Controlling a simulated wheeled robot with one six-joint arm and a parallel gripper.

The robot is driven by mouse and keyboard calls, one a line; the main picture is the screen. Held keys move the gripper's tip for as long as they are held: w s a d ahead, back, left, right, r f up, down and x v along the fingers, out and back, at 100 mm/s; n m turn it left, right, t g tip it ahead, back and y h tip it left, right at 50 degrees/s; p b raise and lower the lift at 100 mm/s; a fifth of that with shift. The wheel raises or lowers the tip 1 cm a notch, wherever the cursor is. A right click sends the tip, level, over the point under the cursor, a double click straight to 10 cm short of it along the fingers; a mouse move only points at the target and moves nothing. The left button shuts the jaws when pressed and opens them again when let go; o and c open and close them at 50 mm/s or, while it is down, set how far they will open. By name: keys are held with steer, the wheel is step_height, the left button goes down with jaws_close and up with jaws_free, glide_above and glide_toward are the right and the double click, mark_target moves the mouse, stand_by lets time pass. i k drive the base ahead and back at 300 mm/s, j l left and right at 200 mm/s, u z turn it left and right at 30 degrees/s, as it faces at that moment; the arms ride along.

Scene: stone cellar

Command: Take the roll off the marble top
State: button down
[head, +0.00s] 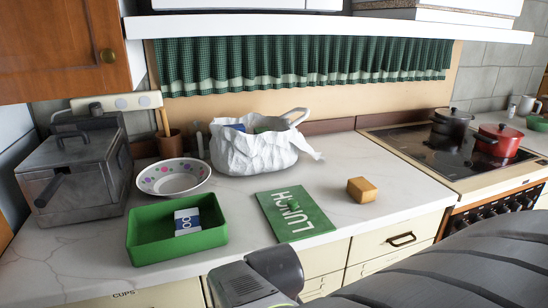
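The marble top (340,217) is a pale, grey-veined counter running across the head view. A small tan-brown, rounded block, seemingly the roll (361,189), sits on it right of centre. It stands apart from the green LUNCH board (295,214) to its left, and nothing covers it. Grey and dark parts of my own arm cross the bottom of the view, in front of the counter's front edge. No gripper fingers show, so I cannot see where my gripper is or what it holds.
A green tray (146,250) with a small blue-and-white box (187,221), a dotted bowl (173,178), a crumpled white bag (253,152) and a metal fryer (72,171) stand left. A hob with a black pot (451,127) and red pot (498,141) is right. Counter around the roll is clear.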

mark_target(361, 190)
steer(key=z, duration=0.9)
